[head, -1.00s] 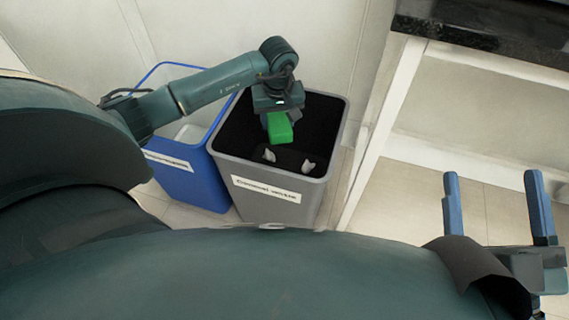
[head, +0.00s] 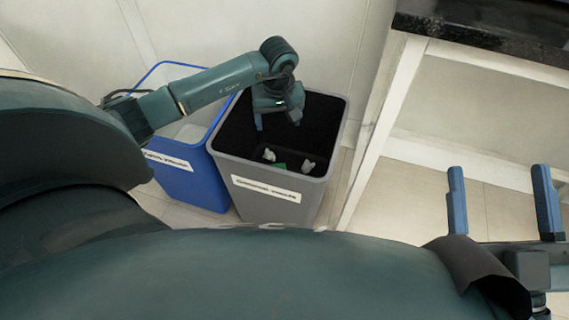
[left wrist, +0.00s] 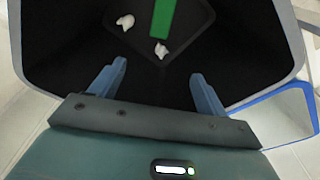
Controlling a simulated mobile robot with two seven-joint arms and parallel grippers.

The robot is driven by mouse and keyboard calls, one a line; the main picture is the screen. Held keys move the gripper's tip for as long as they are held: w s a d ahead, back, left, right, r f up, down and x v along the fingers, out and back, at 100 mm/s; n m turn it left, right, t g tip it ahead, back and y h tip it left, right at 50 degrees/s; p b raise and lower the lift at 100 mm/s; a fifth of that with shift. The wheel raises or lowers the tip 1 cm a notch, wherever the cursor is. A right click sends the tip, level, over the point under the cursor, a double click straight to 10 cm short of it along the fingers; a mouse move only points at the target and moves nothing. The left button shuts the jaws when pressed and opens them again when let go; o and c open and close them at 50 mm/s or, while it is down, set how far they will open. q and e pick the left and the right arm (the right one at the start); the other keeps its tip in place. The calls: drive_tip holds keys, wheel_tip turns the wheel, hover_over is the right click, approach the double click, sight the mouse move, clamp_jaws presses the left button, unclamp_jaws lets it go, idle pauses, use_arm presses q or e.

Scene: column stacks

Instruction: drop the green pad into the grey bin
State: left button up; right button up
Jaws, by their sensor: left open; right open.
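The green pad (head: 280,166) lies inside the grey bin (head: 268,207), low down between two crumpled white pieces. In the left wrist view the pad (left wrist: 163,17) shows at the top, at the bottom of the bin's dark inside. My left gripper (head: 277,121) is over the bin's opening, open and empty. In the left wrist view its two fingers (left wrist: 157,80) are spread, with the pad beyond them and apart from them. My right gripper (head: 502,190) is open and empty at the right, away from the bin.
A blue bin (head: 190,178) with a label stands against the grey bin's left side. The white pieces (head: 269,155) lie in the grey bin. A white shelf frame with a dark top (head: 480,38) stands at the right. A wall is behind the bins.

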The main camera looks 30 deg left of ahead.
use_arm(q)
wheel_tip(320, 180, up, 13)
drive_tip(key=s+d+p, duration=0.1)
drive_tip(key=p, duration=0.3)
drive_tip(key=shift+p, duration=0.35)
use_arm(e)
drive_tip(key=f+h, duration=0.1)
drive_tip(key=s+f+m+g+h, duration=0.1)
drive_tip(key=f, duration=0.1)
drive_tip(key=shift+m+g+h, duration=0.3)
use_arm(q)
drive_tip(key=shift+s+f, duration=0.1)
use_arm(e)
drive_tip(key=shift+d+f, duration=0.1)
